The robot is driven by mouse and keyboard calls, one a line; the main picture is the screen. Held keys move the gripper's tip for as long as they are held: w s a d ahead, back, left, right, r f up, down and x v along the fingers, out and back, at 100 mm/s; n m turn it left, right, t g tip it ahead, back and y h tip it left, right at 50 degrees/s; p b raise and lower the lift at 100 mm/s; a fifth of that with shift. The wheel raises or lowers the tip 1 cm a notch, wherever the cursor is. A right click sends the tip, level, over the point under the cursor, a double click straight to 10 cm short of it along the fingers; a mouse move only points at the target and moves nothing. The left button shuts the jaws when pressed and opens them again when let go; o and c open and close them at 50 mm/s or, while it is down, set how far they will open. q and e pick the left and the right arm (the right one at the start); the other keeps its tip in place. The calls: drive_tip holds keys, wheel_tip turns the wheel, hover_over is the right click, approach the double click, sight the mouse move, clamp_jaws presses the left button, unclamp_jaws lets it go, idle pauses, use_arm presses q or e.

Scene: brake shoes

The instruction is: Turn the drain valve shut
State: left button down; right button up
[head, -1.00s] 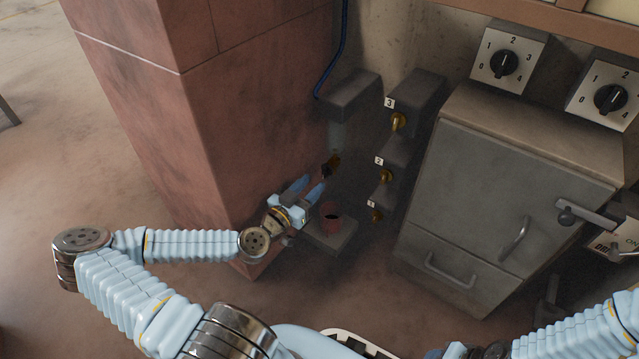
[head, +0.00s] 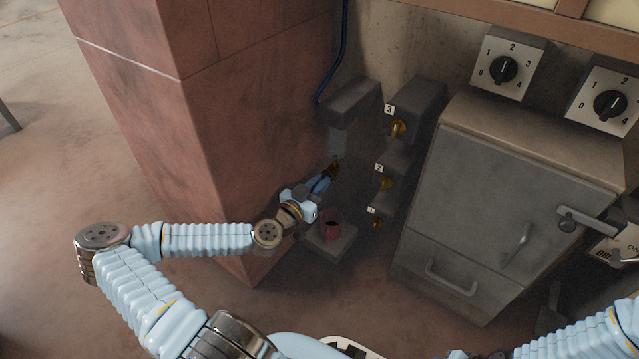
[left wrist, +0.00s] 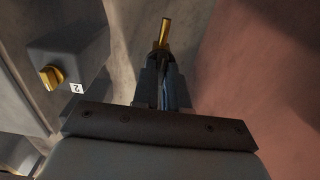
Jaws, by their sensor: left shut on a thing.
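The drain valve's brass handle (head: 336,163) shows at the lower end of the grey fitting beside the brick pillar. My left gripper (head: 328,177) reaches up to it from below left and is shut on it. In the left wrist view the brass handle (left wrist: 165,33) sticks out beyond the closed fingers of my left gripper (left wrist: 163,75). The fingers hide the gripped part and most of the valve body. My right gripper is out of view; only part of the right arm shows at the bottom right.
A red cup (head: 331,227) stands on a small grey ledge (head: 340,243) below the valve. Brass taps numbered 3 (head: 398,129), 2 (head: 386,182) and 1 (head: 377,223) sit to the right. A grey cabinet (head: 500,190) stands further right, and the brick pillar (head: 200,130) is close on the left.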

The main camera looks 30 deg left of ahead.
use_arm(q)
drive_tip(key=shift+n, duration=0.3)
drive_tip(key=shift+a+f+n+p, duration=0.1)
drive_tip(key=shift+n+p, duration=0.4)
drive_tip(key=shift+n, duration=3.8)
drive_tip(key=shift+a+n+p, duration=0.1)
drive_tip(key=shift+n+p, duration=0.35)
drive_tip(key=shift+n, duration=3.85)
drive_tip(key=c, duration=1.2)
unclamp_jaws()
drive_tip(key=shift+o, duration=0.2)
drive_tip(key=s+p, duration=0.3)
drive_tip(key=s, duration=1)
drive_tip(key=shift+s+a, duration=0.4)
drive_tip(key=shift+a, duration=0.05)
